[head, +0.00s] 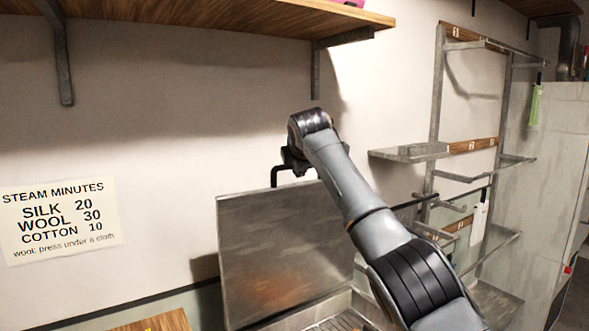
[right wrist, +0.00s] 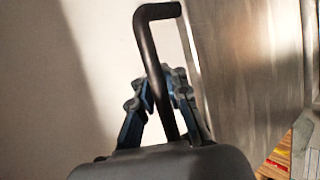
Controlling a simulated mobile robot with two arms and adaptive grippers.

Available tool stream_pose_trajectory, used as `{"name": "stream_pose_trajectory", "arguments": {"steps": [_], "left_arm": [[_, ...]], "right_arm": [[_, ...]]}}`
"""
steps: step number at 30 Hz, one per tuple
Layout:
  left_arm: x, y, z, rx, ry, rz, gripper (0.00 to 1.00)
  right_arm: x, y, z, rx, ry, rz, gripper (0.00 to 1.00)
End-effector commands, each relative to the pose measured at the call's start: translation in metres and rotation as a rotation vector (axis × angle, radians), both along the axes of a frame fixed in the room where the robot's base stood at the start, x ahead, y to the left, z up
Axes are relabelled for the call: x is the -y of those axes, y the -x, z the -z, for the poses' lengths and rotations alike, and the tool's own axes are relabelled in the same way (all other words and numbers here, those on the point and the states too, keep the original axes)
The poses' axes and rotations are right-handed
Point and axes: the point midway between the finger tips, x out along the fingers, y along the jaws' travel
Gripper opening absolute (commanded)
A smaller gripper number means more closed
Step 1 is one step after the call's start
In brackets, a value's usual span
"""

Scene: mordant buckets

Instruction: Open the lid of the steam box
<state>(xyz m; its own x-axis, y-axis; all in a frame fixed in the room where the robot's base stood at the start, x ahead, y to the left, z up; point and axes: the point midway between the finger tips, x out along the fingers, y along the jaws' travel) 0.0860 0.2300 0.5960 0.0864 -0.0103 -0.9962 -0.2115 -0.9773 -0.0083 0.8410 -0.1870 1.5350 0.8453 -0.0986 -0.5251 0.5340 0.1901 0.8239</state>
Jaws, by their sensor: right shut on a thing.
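The steam box lid (head: 272,250) is a grey metal plate with brownish stains, standing up steeply in the head view. The box's open top (head: 335,305) shows partly below it, at the bottom edge. A black bent handle (right wrist: 148,42) is on the lid's far side, and its end shows above the lid's top edge in the head view (head: 276,177). My right gripper (right wrist: 162,95) is shut on the handle, with its fingers on either side of the bar. My right arm reaches over the lid's right side and hides part of the box. My left gripper is out of view.
A wooden shelf (head: 190,14) on metal brackets is above. A steam-minutes sign (head: 60,218) is on the left wall. A metal rack (head: 437,110) and a grey cabinet (head: 550,190) stand right. A wooden surface (head: 155,323) shows bottom left.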

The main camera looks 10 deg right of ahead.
Motion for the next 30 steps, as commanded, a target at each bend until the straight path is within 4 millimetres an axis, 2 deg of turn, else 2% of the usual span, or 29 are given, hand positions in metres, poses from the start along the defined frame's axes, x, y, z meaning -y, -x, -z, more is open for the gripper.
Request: {"name": "stream_pose_trajectory", "arguments": {"steps": [1, 6, 7, 10, 23, 30], "left_arm": [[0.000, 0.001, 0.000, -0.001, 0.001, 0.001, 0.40], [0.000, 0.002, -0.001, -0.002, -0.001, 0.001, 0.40], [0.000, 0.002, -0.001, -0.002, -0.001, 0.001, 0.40], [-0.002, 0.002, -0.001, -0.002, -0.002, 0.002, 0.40], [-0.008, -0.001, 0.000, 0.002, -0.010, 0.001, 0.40], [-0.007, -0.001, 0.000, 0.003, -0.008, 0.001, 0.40]], "right_arm": [[0.000, 0.000, -0.008, 0.015, 0.001, -0.002, 0.00], [0.000, 0.000, -0.009, 0.017, 0.001, -0.001, 0.00], [0.000, 0.000, -0.009, 0.017, 0.001, -0.001, 0.17], [0.000, 0.000, -0.008, 0.016, 0.001, -0.001, 0.37], [0.000, 0.003, -0.005, 0.007, 0.000, -0.001, 0.37], [-0.002, 0.021, -0.016, 0.010, 0.000, -0.001, 0.37]]}}
